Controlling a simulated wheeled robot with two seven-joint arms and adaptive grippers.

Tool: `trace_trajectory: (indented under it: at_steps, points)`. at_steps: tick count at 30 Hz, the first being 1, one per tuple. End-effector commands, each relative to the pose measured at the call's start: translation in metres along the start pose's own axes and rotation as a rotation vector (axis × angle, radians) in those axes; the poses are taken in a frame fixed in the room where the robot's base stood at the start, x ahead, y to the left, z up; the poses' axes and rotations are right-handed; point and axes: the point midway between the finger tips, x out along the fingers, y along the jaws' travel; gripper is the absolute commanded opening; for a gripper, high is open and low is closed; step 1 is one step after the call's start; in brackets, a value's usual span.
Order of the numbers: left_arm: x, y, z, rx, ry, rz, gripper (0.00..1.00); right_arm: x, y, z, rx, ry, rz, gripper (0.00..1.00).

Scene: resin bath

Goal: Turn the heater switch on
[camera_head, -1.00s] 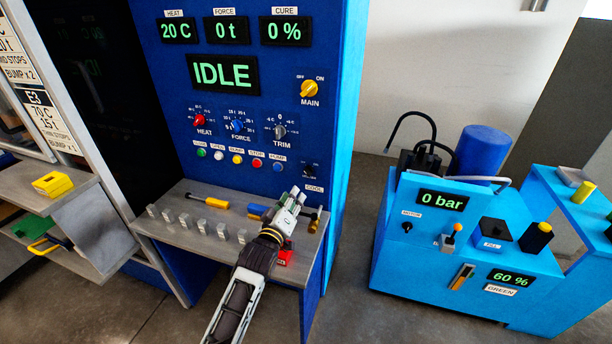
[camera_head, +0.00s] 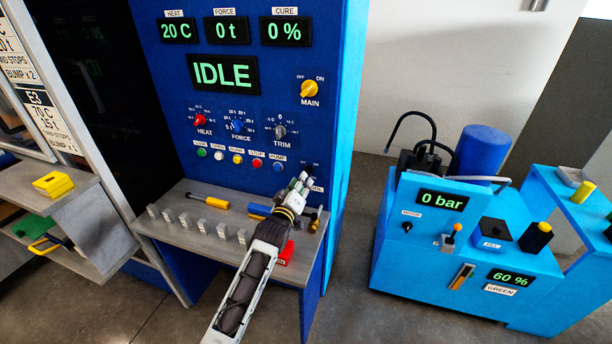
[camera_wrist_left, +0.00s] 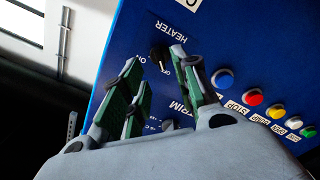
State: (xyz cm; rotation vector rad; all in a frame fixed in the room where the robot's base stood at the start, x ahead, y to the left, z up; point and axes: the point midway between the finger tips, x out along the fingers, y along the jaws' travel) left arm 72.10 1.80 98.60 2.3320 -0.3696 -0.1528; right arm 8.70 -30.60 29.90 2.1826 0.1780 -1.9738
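The heater switch (camera_wrist_left: 158,54) is a small black knob on the blue press panel. In the left wrist view it sits beside the HEATER label and OFF and ON marks; its exact setting is hard to read. My left gripper (camera_head: 303,179) is in front of the panel's lower right corner and mostly hides the switch in the head view. In the left wrist view the gripper (camera_wrist_left: 155,58) is open, with its fingers apart and the knob showing between the fingertips. I cannot tell if they touch it. My right gripper is not in view.
A row of coloured buttons (camera_head: 238,159) and the TRIM knob (camera_head: 280,131) are close by. The grey shelf (camera_head: 190,246) below holds several small grey blocks, a yellow-handled tool (camera_head: 209,201) and a red object (camera_head: 286,254). A blue pump unit (camera_head: 420,265) stands to the right.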

Motion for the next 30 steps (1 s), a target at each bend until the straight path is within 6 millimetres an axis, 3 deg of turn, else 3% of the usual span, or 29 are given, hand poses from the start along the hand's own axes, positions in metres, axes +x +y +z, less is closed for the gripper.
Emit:
trace_trajectory:
  at_steps: [8,18,30]
  points:
    - [0.024,0.0,-0.001,0.0,0.0,0.001,0.3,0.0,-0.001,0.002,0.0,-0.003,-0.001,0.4]
    - [0.049,0.0,0.0,0.001,0.0,-0.001,0.3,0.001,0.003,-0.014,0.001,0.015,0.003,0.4]
    - [0.057,0.0,0.0,0.0,0.0,0.0,0.3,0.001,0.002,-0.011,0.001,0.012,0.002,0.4]
